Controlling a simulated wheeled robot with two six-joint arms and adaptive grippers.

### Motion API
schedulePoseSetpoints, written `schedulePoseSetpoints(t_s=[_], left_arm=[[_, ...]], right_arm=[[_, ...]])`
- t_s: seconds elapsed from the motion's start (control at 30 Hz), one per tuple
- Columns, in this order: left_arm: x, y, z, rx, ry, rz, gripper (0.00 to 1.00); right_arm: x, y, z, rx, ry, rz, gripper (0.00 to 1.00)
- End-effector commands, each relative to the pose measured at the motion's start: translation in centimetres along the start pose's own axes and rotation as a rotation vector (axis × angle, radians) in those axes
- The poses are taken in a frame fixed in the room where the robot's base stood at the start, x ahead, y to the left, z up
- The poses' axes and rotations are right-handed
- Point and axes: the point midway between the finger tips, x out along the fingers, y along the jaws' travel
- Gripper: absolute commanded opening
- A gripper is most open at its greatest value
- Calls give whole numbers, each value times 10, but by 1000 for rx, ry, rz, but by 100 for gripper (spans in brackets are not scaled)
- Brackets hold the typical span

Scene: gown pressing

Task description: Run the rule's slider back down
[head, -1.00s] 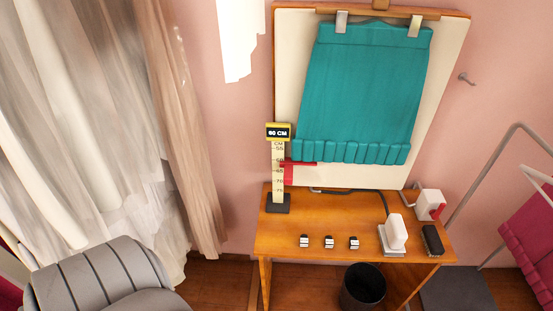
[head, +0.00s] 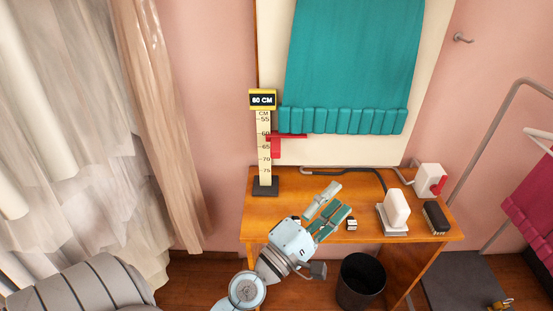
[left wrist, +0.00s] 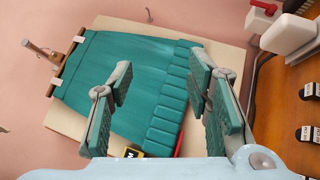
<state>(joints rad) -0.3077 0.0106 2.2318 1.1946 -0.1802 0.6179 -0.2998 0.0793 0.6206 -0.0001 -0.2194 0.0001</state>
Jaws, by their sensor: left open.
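The upright cream rule (head: 263,145) stands on a dark base at the desk's left end, with a yellow-framed sign (head: 262,99) reading 60 CM on top. Its red slider (head: 276,149) sits near the 60 mark, its bar reaching right, just below the teal gown's pleated hem (head: 340,121). My left gripper (head: 340,199) is open and empty above the desk, right of and lower than the rule, apart from it. In the left wrist view its fingers (left wrist: 160,78) are spread before the teal cloth; the sign and slider show partly at the bottom edge. My right gripper is not in view.
A black bin (head: 361,281) stands below. Desk between rule and gripper is clear.

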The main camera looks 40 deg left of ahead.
Motion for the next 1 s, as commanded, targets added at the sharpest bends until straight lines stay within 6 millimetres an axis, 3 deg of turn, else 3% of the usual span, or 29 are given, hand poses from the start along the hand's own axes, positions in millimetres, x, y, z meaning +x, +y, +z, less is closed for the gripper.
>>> schedulePoseSetpoints(t_s=[0.07, 0.13, 0.2, 0.3, 0.47, 0.8, 1.0], left_arm=[[7, 23, -44, -313, 182, 163, 45], [3, 24, -90, -605, 364, 289, 45], [-8, 10, -128, -868, 537, 391, 45], [-22, -18, -157, -1112, 716, 472, 45], [-18, -31, -176, -1192, 781, 495, 45], [40, -37, -245, -1184, 780, 494, 45], [61, -38, -269, -1186, 781, 493, 45]], right_arm=[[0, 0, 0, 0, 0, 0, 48], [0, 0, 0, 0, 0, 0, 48], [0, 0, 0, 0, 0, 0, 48], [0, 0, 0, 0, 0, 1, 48], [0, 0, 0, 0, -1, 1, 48], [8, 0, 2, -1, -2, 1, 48], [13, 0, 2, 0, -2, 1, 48]])
